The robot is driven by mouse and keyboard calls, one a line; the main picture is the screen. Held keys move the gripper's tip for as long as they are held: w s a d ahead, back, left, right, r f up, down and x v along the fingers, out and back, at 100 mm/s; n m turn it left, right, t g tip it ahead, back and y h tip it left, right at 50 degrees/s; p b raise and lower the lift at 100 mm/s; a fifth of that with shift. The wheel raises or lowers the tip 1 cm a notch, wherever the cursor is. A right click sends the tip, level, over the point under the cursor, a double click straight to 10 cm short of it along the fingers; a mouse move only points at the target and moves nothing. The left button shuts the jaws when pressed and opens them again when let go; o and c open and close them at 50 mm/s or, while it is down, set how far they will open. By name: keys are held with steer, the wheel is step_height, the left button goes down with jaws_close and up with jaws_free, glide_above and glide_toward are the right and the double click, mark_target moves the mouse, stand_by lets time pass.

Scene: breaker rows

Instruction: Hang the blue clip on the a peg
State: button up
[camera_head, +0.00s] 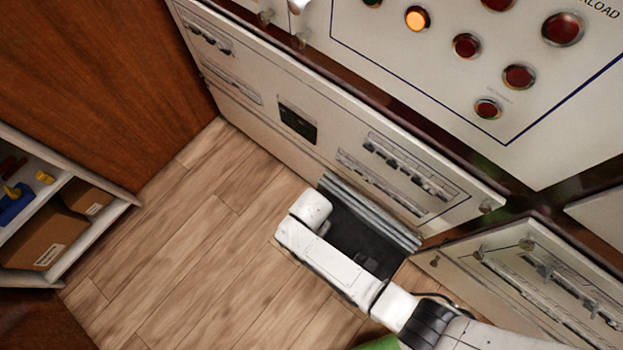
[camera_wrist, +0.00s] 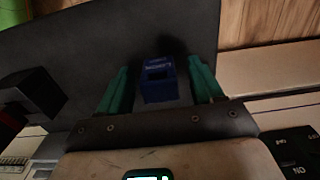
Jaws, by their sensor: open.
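The blue clip (camera_wrist: 158,82) is in the wrist view, a small dark blue block with a pale label and a dark opening. It lies in front of a dark flat surface (camera_wrist: 115,40). My gripper (camera_wrist: 158,66) is open, with one teal finger on each side of the clip. Gaps show between the clip and both fingers. In the head view my white arm reaches over a dark recess in the cabinet front, and the fingers and clip are hidden there. I cannot make out a peg marked "a" in either view.
A black block (camera_wrist: 32,95) sticks out at the left of the wrist view. In the head view, a panel with red buttons and a lit orange lamp (camera_head: 417,18) is above. An open shelf (camera_head: 95,235) with cardboard boxes stands left. The wooden floor (camera_head: 175,270) is clear.

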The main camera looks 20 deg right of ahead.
steer(key=shift+f, duration=0.2)
steer(key=shift+c, duration=0.5)
steer(key=c, duration=0.9)
steer(key=shift+r, duration=0.15)
steer(key=shift+c, duration=0.2)
steer(key=shift+r, duration=0.6)
steer(key=s+r+p, duration=0.2)
steer(key=s+r, duration=0.9)
steer(key=s, duration=0.3)
steer(key=shift+d+r, duration=0.3)
steer(key=shift+d, duration=0.15)
steer(key=shift+r+p, duration=0.15)
steer(key=shift+p, duration=0.15)
